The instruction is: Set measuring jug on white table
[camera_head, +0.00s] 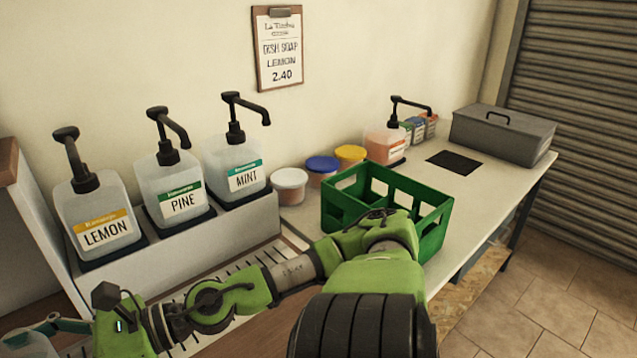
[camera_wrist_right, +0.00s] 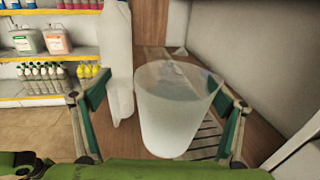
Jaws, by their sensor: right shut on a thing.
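The measuring jug (camera_wrist_right: 176,112) is a clear, frosted, empty-looking vessel in the right wrist view. It sits between the two green-backed fingers of my right gripper (camera_wrist_right: 158,102), which is shut on it. In the head view the jug (camera_head: 22,345) is partly cut off at the bottom left corner, with my right gripper (camera_head: 55,328) at its side. My right arm reaches across the front to the left. The white table (camera_head: 480,190) extends to the right, far from the jug. My left gripper is not in view.
A green crate (camera_head: 435,225) stands on the table. Behind are lidded tubs (camera_head: 322,168), a pump bottle (camera_head: 383,145) and a grey box (camera_head: 500,135). LEMON, PINE and MINT dispensers (camera_head: 178,190) line the left. A black mat (camera_head: 453,161) lies on clear tabletop.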

